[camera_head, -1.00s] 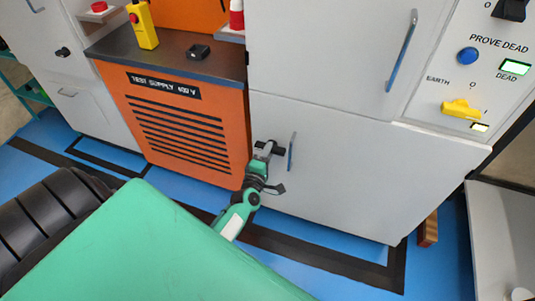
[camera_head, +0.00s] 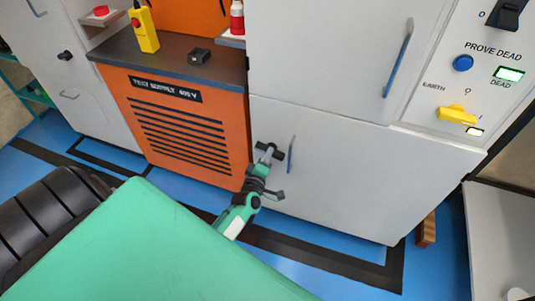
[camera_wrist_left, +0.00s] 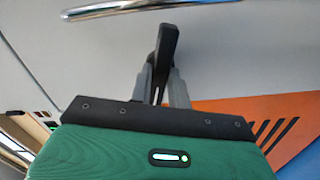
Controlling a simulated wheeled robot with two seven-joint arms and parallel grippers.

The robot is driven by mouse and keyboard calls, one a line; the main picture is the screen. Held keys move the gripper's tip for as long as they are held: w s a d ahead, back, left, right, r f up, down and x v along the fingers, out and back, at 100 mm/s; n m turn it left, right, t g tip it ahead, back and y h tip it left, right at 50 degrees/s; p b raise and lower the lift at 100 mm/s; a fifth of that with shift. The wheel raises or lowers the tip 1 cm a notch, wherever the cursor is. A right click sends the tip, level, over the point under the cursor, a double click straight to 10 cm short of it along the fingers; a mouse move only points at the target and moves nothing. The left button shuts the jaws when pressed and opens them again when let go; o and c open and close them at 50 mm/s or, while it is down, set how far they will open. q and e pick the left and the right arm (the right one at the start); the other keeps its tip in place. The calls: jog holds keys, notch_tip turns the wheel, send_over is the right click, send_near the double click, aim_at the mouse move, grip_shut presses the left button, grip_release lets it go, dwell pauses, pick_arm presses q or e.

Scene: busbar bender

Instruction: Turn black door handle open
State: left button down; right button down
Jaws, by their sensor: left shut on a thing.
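The black door handle (camera_head: 277,153) is on the left side of the grey lower cabinet door (camera_head: 365,175), close to its edge by the orange unit. It is tilted slightly down to the right in the head view. My left gripper (camera_head: 266,156) reaches up to it from below. In the left wrist view, the handle (camera_wrist_left: 167,45) stands between the two grey fingers of the left gripper (camera_wrist_left: 162,82), which are shut on it. The fingers hide part of the handle. The door looks closed. My right gripper is not in view.
A metal bar handle (camera_head: 291,154) stands just right of the black handle; it crosses the top of the wrist view. The orange test supply unit (camera_head: 185,125) is to the left. A panel with a yellow switch (camera_head: 457,116) is at right. Blue floor lies in front.

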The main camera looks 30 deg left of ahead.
pick_arm(q)
jog(key=shift+m+p, duration=3.3)
jog(key=shift+m, duration=4.1)
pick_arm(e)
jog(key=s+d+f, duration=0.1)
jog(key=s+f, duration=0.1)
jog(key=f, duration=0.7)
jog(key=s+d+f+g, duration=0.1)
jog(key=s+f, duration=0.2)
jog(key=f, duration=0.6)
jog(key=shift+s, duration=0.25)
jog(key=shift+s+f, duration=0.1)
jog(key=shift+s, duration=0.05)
pick_arm(q)
jog(key=c, duration=1.4)
grip_release()
jog(key=shift+o, duration=0.4)
jog(key=v, duration=1.3)
jog(key=shift+s, duration=0.4)
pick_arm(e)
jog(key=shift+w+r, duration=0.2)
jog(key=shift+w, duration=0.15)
